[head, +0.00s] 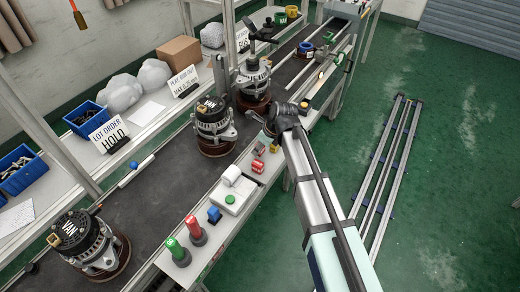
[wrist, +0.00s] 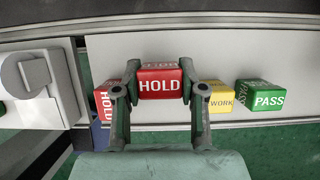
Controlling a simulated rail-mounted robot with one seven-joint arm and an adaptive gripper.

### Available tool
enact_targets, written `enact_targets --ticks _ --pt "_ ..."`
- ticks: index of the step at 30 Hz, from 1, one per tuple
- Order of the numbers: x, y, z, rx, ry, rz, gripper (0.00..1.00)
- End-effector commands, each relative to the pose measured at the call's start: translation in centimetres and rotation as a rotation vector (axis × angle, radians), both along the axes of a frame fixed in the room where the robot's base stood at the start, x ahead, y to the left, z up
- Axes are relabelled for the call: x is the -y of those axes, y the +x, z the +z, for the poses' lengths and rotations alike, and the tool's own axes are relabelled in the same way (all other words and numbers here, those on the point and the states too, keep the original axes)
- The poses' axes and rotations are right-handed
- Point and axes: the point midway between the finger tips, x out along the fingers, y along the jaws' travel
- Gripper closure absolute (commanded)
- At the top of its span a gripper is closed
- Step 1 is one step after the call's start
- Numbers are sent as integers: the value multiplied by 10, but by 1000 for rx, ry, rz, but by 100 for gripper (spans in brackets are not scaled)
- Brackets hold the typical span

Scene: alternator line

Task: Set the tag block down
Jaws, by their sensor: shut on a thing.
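A red tag block marked HOLD (wrist: 161,84) sits between the two fingers of my gripper (wrist: 158,92) in the wrist view. The fingers are shut on its left and right sides, and its lettered face is towards me. I cannot tell whether its underside touches the white shelf (wrist: 225,52). A second red HOLD block (wrist: 103,103) is just left, partly behind the left finger. A yellow WORK block (wrist: 221,98) and a green PASS block (wrist: 261,97) stand to the right. In the head view, my gripper (head: 268,127) is over the shelf beside the line, and red blocks show below it.
A white device (wrist: 38,85) stands left of the blocks; green and red cylinders (head: 184,241) are farther along the shelf. Alternators (head: 212,122) stand on the dark conveyor (head: 150,200) beside it. A LOT ORDER HOLD sign (head: 110,132) stands across the conveyor.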

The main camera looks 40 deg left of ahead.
Motion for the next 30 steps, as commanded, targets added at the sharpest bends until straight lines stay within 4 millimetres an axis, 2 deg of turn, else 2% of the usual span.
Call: enact_targets --ticks 5,17,18,30 --pt "0 0 -19 -1 0 1 89" --pt "0 0 -24 1 1 1 89" --pt "0 0 -23 1 1 1 49" --pt "0 0 -19 1 1 1 49"
